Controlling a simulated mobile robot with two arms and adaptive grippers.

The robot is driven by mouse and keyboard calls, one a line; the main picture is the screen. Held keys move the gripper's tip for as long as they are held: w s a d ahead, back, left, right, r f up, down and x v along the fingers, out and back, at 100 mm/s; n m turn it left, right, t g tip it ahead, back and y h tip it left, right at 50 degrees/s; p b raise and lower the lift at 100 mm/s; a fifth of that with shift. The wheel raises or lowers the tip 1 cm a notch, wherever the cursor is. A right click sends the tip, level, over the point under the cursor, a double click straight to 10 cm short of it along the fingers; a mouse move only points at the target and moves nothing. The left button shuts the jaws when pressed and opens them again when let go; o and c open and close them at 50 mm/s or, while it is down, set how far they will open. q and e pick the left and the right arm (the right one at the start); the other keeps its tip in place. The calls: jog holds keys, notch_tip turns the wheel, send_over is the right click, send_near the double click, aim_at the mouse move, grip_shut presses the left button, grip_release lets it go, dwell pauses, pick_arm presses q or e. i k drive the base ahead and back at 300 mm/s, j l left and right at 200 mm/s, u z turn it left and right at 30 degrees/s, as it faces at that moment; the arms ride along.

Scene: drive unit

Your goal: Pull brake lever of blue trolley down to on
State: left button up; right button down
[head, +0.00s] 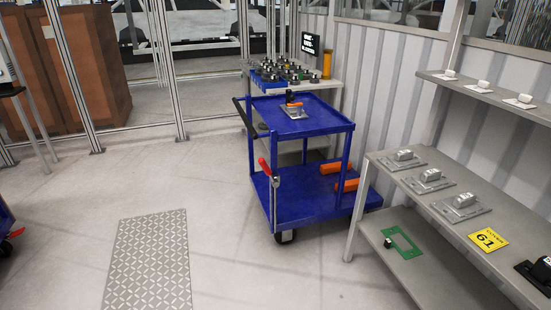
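The blue trolley (303,203) stands near the middle of the head view, beside a grey shelf unit. Its red brake lever (266,168) sits on the front left post, between the upper and lower decks. The lever is slanted, its upper end out to the left of the post. The upper deck carries a grey plate with an orange and black part (292,107). Orange cylinders (337,167) lie on the lower deck. Neither of my grippers shows in this view.
The grey shelf unit (406,192) on the right holds several metal parts, a green frame (402,243) and a yellow sign (488,240). A table (333,84) with small parts stands behind the trolley. Open floor lies left and in front, with a patterned metal plate (148,262).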

aim_at(268, 172)
jog(key=i+j+z, duration=0.1)
jog(key=i, duration=1.6)
